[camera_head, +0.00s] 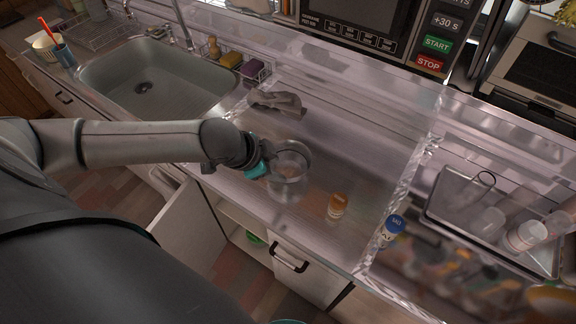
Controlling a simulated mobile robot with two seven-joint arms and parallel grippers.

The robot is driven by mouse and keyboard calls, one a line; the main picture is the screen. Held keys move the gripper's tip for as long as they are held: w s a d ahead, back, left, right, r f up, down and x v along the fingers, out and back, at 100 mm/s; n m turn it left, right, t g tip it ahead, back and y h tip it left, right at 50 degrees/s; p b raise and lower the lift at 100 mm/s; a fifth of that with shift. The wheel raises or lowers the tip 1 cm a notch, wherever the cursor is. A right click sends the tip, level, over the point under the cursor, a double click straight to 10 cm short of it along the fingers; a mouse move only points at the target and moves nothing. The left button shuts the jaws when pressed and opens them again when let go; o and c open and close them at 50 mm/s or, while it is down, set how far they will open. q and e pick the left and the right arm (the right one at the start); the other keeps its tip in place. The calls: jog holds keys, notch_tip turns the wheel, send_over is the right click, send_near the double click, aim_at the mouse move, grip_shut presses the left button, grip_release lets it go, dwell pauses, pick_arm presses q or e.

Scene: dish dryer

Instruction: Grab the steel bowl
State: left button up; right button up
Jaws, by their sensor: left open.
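A shiny, see-through-looking round vessel, which appears to be the steel bowl (287,186), stands on the steel counter in the middle of the view. Its rim curves around at the top, and its left side is partly hidden by my left gripper. My left gripper (268,166), dark with teal parts, comes in from the left and is open at the bowl's left rim. I cannot tell whether its fingers touch the rim. My right gripper does not show.
An orange-capped jar (337,206) stands right of the bowl, and a blue-capped jar (390,230) farther right. A crumpled grey cloth (277,102) lies behind the bowl. The sink (150,85) is at the left, and a tray with glasses (440,207) at the right. A cabinet door (187,235) hangs open below.

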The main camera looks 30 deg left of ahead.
aim_at(292, 177)
pick_arm(q)
jog(key=shift+s+b+x, duration=0.15)
jog(key=shift+b+x, duration=0.5)
jog(key=shift+x, duration=2.35)
jog(key=shift+s+b+x, duration=0.2)
jog(key=shift+b+x, duration=0.45)
jog(key=shift+x, duration=2.35)
jog(key=shift+f, duration=0.15)
grip_shut()
